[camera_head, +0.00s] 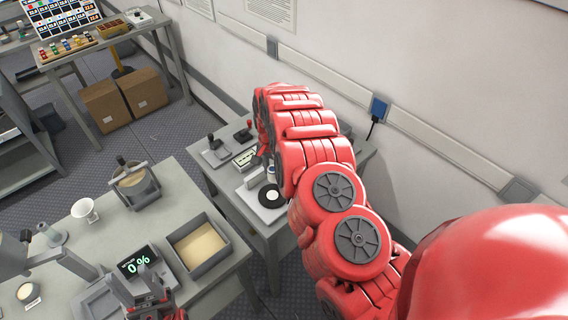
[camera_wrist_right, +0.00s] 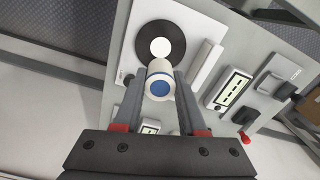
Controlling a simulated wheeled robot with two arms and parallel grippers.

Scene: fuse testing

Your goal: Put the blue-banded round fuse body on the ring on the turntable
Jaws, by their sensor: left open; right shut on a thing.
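The turntable's black disc (camera_wrist_right: 146,33) with a pale round centre (camera_wrist_right: 160,46) lies just beyond the fuse body in the wrist view; a gap in height cannot be judged. In the head view the black disc (camera_head: 263,200) sits on a pale base, and my red right arm hides most of the right gripper. My left gripper (camera_head: 147,293) is open at the bottom of the head view, near the scale.
The grey bench (camera_wrist_right: 201,22) also carries a meter-like box (camera_wrist_right: 233,90) and dark-handled devices (camera_wrist_right: 285,91) beside the turntable. A wall stands behind the bench.

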